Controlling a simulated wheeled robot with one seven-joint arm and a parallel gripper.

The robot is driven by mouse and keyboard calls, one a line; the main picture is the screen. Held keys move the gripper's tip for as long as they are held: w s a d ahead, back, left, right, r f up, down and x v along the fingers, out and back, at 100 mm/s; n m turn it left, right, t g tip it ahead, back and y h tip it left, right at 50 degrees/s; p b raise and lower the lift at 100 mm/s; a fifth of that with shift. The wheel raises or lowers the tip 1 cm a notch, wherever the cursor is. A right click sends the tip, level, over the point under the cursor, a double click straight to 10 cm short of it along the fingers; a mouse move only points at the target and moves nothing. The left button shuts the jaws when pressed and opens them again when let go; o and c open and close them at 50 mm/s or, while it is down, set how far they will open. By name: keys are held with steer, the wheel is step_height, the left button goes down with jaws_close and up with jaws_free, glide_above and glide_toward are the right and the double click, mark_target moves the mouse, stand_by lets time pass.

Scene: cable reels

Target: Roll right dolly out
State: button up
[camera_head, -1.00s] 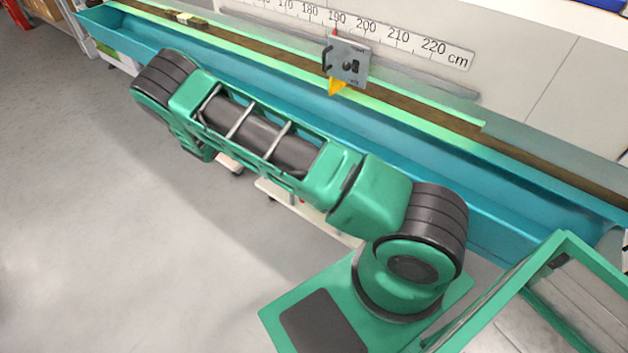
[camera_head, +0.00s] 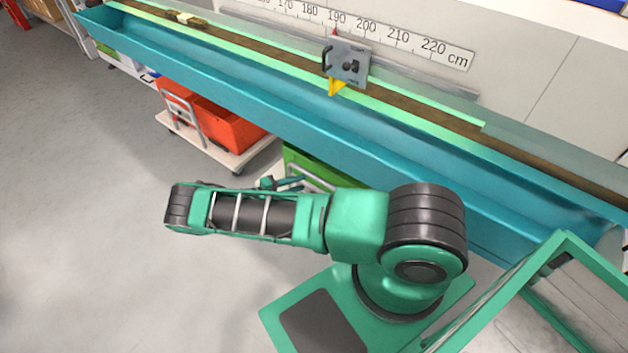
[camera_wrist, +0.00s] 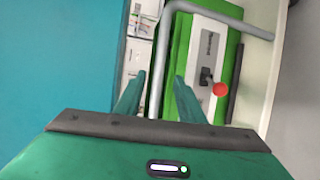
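The right dolly carries a green case (camera_head: 306,160) under the bench and is mostly hidden by my arm in the head view. In the wrist view the green case (camera_wrist: 233,65) has a white panel with a dark latch and a red round knob. A bent grey handle bar (camera_wrist: 167,50) rises in front of it. My gripper (camera_wrist: 158,80) is open, with the bar showing between its two fingers. I cannot tell whether the fingers touch it. In the head view the gripper (camera_head: 282,184) shows just above my forearm, close to the case.
A second dolly (camera_head: 232,157) with orange crates (camera_head: 230,122) stands under the bench to the left. The long blue trough bench (camera_head: 290,110) overhangs both. A cream board edge (camera_wrist: 266,70) runs beside the green case. Grey floor (camera_head: 90,220) is clear at the left.

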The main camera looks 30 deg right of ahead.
mark_target(316, 178)
steer(key=d, duration=0.3)
steer(key=d+f, duration=0.1)
steer(key=d, duration=0.4)
steer(key=shift+s+d+f, duration=0.25)
steer(key=shift+d+f, duration=0.05)
